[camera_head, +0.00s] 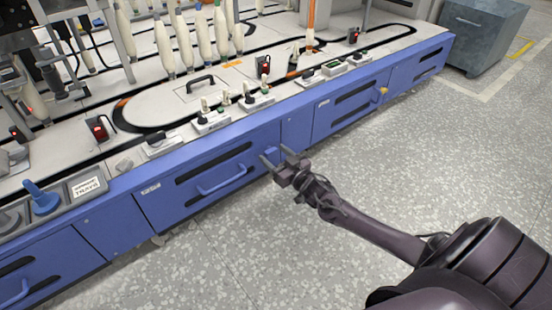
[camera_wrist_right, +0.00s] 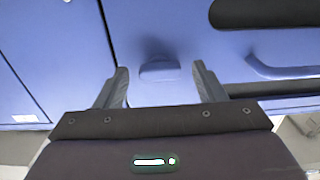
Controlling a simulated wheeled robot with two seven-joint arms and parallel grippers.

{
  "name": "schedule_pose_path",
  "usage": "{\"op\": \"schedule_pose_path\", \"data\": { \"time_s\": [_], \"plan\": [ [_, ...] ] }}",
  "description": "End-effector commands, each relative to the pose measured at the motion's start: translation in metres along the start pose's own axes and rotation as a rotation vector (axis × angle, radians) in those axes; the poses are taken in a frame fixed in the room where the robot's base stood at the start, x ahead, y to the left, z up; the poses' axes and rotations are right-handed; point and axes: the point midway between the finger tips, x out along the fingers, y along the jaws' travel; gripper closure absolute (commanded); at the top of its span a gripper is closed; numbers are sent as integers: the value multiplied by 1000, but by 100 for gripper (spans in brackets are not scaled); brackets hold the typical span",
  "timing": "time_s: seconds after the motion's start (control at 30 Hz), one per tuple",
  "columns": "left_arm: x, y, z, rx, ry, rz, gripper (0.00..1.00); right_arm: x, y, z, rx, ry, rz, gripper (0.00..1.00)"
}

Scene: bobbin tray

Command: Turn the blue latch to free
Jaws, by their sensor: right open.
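The blue latch (camera_wrist_right: 159,72) is a small rounded knob on the blue front panel. In the wrist view it lies between and just beyond the fingertips of my right gripper (camera_wrist_right: 160,82), with a soft shadow above it. In the head view the latch (camera_head: 271,151) shows small on the blue panel by the fingertips. My right gripper (camera_head: 276,156) is open and empty, facing the panel, with a finger on either side of the latch. I cannot tell whether the fingers touch the panel. My left gripper is not in view.
A blue drawer handle (camera_head: 222,180) is beside the latch; it also shows in the wrist view (camera_wrist_right: 285,70). A yellow knob (camera_head: 383,90) sits further along the panel. Bobbins (camera_head: 203,35) stand on the machine top above. The speckled floor (camera_head: 230,260) in front is clear.

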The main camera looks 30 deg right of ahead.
Motion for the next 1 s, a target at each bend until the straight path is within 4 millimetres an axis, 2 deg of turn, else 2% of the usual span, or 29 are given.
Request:
{"op": "schedule_pose_path", "data": {
  "time_s": [0.1, 0.4, 0.47, 0.77, 1.0],
  "plan": [
    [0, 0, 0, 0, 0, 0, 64, 0, 0, 0, 0, 0, 0, 36],
    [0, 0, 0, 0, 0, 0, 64, 0, 0, 0, 0, 0, 1, 76],
    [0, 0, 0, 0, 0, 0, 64, 0, 0, 0, 0, 0, 1, 81],
    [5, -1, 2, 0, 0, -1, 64, -1, 0, -1, -42, -1, 1, 81],
    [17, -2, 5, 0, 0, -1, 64, 0, 0, -2, -183, -2, 2, 81]
  ]
}}
